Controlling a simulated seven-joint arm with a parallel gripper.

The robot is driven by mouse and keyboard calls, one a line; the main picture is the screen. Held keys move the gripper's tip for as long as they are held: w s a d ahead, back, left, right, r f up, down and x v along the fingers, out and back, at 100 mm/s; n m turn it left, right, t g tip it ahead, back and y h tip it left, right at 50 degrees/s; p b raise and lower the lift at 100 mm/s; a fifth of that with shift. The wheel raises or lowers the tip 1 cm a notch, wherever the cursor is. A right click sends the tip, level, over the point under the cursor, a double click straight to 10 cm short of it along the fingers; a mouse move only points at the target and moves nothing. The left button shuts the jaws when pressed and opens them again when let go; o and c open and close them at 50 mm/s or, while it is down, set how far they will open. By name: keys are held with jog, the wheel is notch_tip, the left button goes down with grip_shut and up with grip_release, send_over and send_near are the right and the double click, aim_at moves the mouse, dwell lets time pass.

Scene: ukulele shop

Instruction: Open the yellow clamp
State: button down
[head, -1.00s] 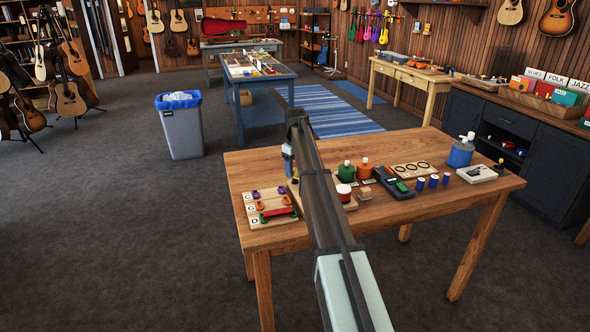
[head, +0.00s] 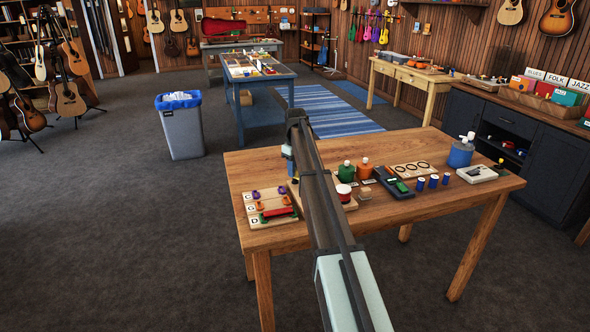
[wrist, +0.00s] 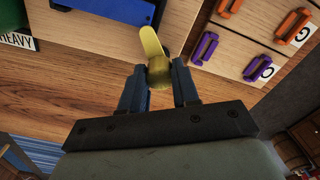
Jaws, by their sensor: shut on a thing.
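In the wrist view, the yellow clamp (wrist: 152,43) shows as a flat yellow lever rising from a rounded yellow body. My gripper (wrist: 160,82) has its two blue fingers shut on the rounded body, one finger on each side. The lever sticks out past the fingertips, tilted slightly left. The lower part of the clamp is hidden between the fingers. In the head view, my gripper (head: 288,160) is at the left part of the wooden table, mostly behind my arm. The clamp cannot be made out clearly there.
A board with purple and orange clips (head: 270,207) lies just left of my gripper. The table's front right is clear (head: 440,205).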

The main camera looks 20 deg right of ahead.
jog(key=shift+m, duration=0.4)
jog(key=m, duration=0.3)
jog(key=shift+m, duration=0.3)
jog(key=m, duration=0.3)
jog(key=shift+m, duration=0.4)
jog(key=m, duration=0.4)
jog(key=shift+m, duration=1.8)
jog(key=c, duration=0.8)
grip_release()
